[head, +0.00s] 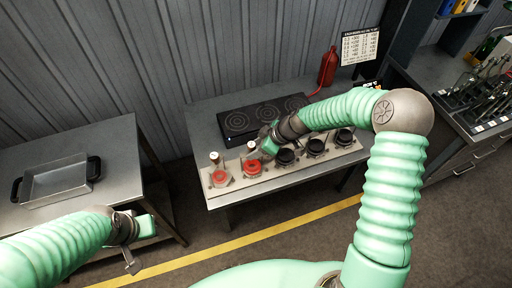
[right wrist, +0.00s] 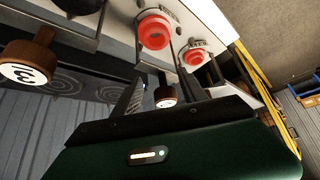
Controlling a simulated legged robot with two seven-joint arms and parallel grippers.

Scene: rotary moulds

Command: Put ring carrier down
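A row of moulds stands on a pale strip (head: 285,175) along the table's front. Two moulds at its left end hold red rings, one (head: 221,177) leftmost and one (head: 252,167) beside it; both show in the right wrist view (right wrist: 155,31). Behind them stand two brown handles with white ends, the left one (head: 214,157) and the right one (head: 251,146). I cannot tell which piece is the ring carrier. My left gripper (head: 138,246) is away, at lower left.
A black hotplate panel (head: 262,117) lies behind the row, and a red extinguisher (head: 327,67) stands at the back. A side table (head: 75,150) at the left bears a metal tray (head: 55,180). A tool bench (head: 470,100) is at the right. The floor in front is clear.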

